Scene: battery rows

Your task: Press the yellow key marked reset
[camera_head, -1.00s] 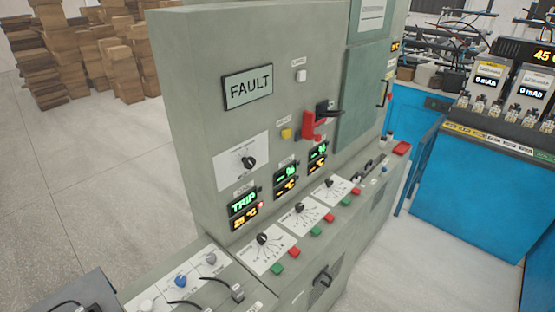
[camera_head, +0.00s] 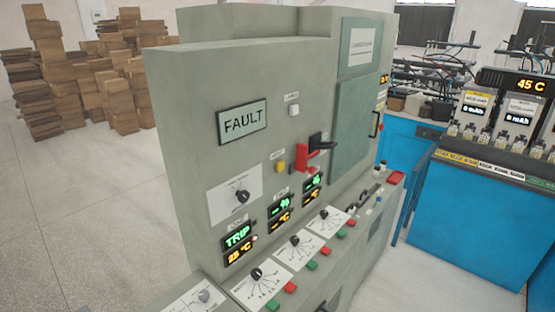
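The yellow key (camera_head: 281,166) is a small button on the upright face of the grey-green control cabinet (camera_head: 185,110). It sits right of and below the FAULT sign (camera_head: 242,121), and left of a red switch (camera_head: 304,157) with a black handle. A small label is above the key, too small to read. A white button (camera_head: 294,110) is higher up on the same face. The display (camera_head: 238,237) reads TRIP in green. Neither of my grippers shows in the head view.
A sloped desk with knobs and red and green buttons (camera_head: 312,265) juts out below the cabinet face. Blue benches (camera_head: 475,217) with battery testers stand on the right. Stacked cardboard boxes (camera_head: 90,75) are at the back left. The floor (camera_head: 90,210) on the left is clear.

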